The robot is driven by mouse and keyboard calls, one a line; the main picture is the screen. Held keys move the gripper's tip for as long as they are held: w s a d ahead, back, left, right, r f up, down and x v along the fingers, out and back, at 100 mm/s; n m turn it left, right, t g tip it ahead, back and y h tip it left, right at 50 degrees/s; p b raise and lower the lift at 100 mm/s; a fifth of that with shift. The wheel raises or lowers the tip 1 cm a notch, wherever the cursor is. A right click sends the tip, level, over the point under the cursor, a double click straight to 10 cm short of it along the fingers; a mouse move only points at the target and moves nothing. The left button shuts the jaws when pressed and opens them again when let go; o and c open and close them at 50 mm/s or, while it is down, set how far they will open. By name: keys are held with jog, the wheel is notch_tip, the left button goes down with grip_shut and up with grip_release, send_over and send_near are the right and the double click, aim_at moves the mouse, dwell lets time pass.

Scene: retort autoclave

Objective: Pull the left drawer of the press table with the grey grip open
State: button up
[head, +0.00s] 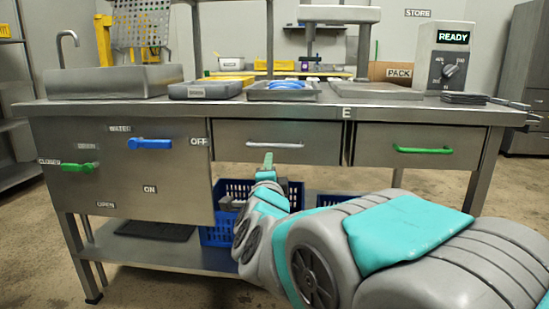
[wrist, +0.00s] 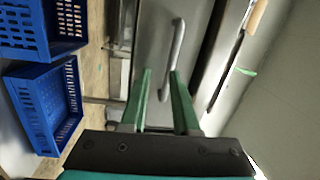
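The left drawer (head: 232,135) of the press table has a pale grey bar grip (head: 275,145). Its front looks flush with the table, so the drawer appears shut. In the wrist view, turned on its side, the grey grip (wrist: 179,40) runs along the drawer front (wrist: 152,35). My gripper (head: 268,160) is just below the grip in the head view. In the wrist view my gripper (wrist: 160,73) has two green fingers spread apart, and the grip shows in the gap between them. Whether the fingertips reach around the grip or stop short, I cannot tell.
The right drawer (head: 470,138) has a green grip (head: 423,150). A panel on the left carries a blue handle (head: 150,144) and a green handle (head: 78,167). Blue crates (wrist: 48,100) stand below the drawers. Trays and a READY box (head: 442,60) sit on the worktop (head: 130,108).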

aim_at(274, 147)
jog(key=shift+w+d+r+m+t+h+b, duration=0.15)
jog(key=shift+w+r+m+h, duration=0.25)
jog(key=shift+w, duration=0.9)
jog(key=shift+w+r+m+t+h+b, duration=0.3)
jog(key=shift+w+r, duration=0.2)
jog(key=shift+w, duration=0.85)
jog(key=shift+w+d+r+m+t+h+b, duration=0.15)
jog(key=shift+w+r+m, duration=0.3)
jog(key=shift+w, duration=0.85)
grip_shut()
